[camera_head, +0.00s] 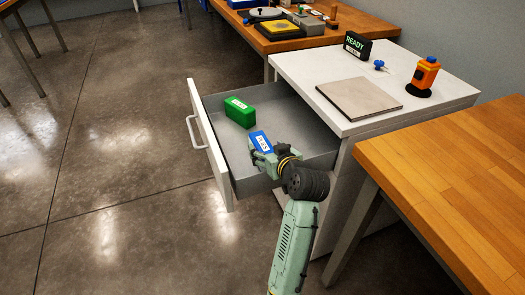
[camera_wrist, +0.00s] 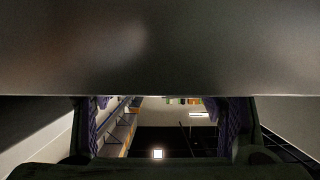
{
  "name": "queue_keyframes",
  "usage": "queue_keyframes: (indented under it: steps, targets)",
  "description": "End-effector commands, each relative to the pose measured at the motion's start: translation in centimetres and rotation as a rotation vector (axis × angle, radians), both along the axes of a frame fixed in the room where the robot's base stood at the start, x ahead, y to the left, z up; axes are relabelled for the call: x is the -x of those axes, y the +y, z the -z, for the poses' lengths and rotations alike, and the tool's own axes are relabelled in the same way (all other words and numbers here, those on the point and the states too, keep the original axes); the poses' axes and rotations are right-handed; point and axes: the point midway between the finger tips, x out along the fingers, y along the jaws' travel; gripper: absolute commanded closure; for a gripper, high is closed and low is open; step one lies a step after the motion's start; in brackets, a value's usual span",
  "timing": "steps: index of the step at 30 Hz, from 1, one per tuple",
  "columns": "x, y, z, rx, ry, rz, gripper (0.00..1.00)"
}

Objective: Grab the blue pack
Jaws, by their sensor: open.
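The blue pack (camera_head: 261,139) with a white label lies in the open drawer (camera_head: 300,128) in the head view. My gripper (camera_head: 264,158) is low in the drawer, right at the near end of the blue pack. Its fingers are open, and the near part of the pack is partly hidden by them. I cannot tell whether they touch it. In the wrist view my two fingers (camera_wrist: 165,128) stand wide apart at left and right. No blue pack can be made out between them there.
A green pack (camera_head: 240,113) lies in the drawer behind the blue one. The white cabinet (camera_head: 410,108) above carries a grey plate (camera_head: 358,98), a READY display (camera_head: 357,45) and an orange device (camera_head: 426,73). A wooden table (camera_head: 465,155) stands at right.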

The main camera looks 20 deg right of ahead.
Motion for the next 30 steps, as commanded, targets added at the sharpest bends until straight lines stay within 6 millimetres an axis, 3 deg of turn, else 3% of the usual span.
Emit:
queue_keyframes:
  steps: [9,17,30]
  targets:
    - [-4.0,-0.1,1.5,0.0,0.001,-0.002,0.35]
    - [-4.3,-0.1,1.8,0.002,0.0,-0.001,0.35]
    - [-4.3,-0.1,1.8,0.001,0.0,-0.001,0.63]
